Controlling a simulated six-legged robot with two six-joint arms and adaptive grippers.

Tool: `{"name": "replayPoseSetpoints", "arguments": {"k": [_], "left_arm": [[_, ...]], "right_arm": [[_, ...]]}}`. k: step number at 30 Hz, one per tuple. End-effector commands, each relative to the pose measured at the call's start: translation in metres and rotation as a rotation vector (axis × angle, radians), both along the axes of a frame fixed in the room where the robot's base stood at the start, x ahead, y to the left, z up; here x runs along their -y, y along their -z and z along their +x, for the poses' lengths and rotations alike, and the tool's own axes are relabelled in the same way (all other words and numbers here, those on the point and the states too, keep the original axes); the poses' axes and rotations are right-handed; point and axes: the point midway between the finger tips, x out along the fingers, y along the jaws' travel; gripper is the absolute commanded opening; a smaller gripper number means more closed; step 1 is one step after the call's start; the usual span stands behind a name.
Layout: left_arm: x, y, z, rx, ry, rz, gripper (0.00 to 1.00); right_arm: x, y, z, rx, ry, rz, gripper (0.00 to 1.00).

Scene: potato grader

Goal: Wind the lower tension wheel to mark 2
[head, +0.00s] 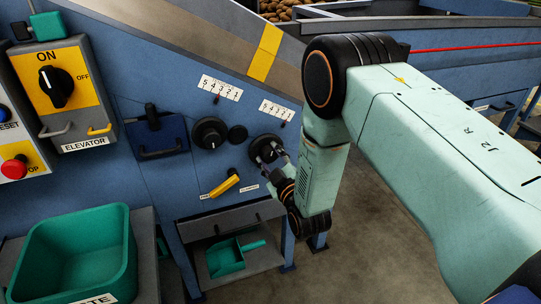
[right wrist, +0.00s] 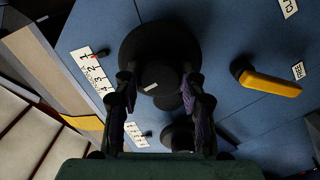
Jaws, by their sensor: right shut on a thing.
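The lower tension wheel (head: 263,147) is the black wheel at lower right on the blue panel; it fills the upper middle of the right wrist view (right wrist: 150,42). My right gripper (head: 279,160) is at this wheel. In the right wrist view its fingers (right wrist: 160,80) stand on both sides of the black hub, shut on it. The wheel's number scale (head: 277,112) runs 5 to 1, left to right, in the head view. Its pointer is near the low-number end; I cannot read the exact mark. My left gripper is not in view.
The other black wheel (head: 209,132) is up and left, under its own scale (head: 221,88). A yellow clamp lever (head: 226,184) below points toward FREE. A shelf with a green scoop (head: 226,258) is underneath. A green tub (head: 75,255) stands at left.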

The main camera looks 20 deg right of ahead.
Motion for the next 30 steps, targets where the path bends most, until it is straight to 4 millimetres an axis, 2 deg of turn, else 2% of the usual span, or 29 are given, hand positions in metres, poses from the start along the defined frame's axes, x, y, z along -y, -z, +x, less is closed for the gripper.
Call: {"name": "replayPoseSetpoints", "arguments": {"k": [30], "left_arm": [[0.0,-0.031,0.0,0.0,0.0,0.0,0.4]], "right_arm": [[0.001,-0.002,0.0,0.005,-0.001,0.958,0.09]]}}
